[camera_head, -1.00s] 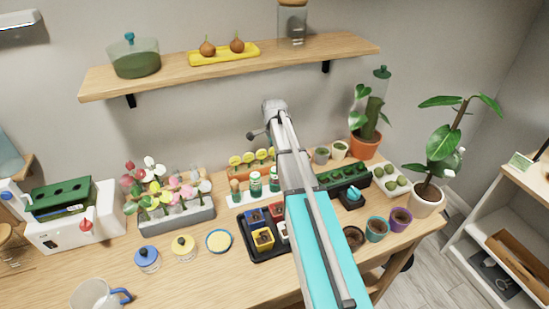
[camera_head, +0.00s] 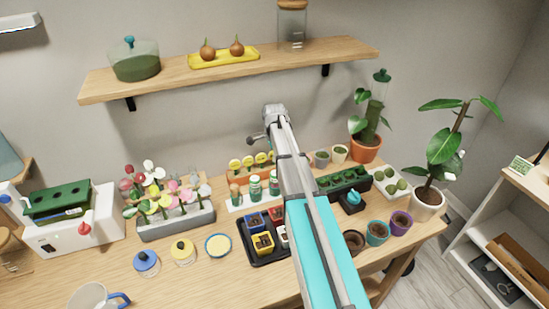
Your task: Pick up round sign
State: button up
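Several round yellow signs (camera_head: 248,162) stand in a row in an orange holder (camera_head: 240,179) at the back of the table, just left of my arm. The right end of that row is partly hidden behind the arm. My arm reaches up and away across the picture, and its far end stands in front of the wall, above and right of the signs. A small dark part sticks out to its left. My gripper's fingers cannot be made out, so whether it is open or shut does not show. No sign is seen held.
A flower box (camera_head: 178,224) stands left of the signs, and several bottles in a white rack (camera_head: 240,203) stand in front. A black tray of small pots (camera_head: 265,252) lies nearer. A wall shelf (camera_head: 180,78) hangs above.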

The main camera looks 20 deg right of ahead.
grip_shut()
jog(key=shift+r, duration=0.15)
jog(key=shift+r+p, duration=0.95)
jog(key=shift+p, duration=0.2)
jog(key=s+a+r+p, duration=0.4)
jog(key=s+r+p, duration=0.6)
jog(key=s, duration=0.3)
jog(key=shift+s+r+p, duration=0.2)
jog(key=shift+r+p, duration=0.15)
jog(key=shift+r, duration=0.05)
jog(key=shift+s+f, duration=0.1)
jog(key=shift+f, duration=0.05)
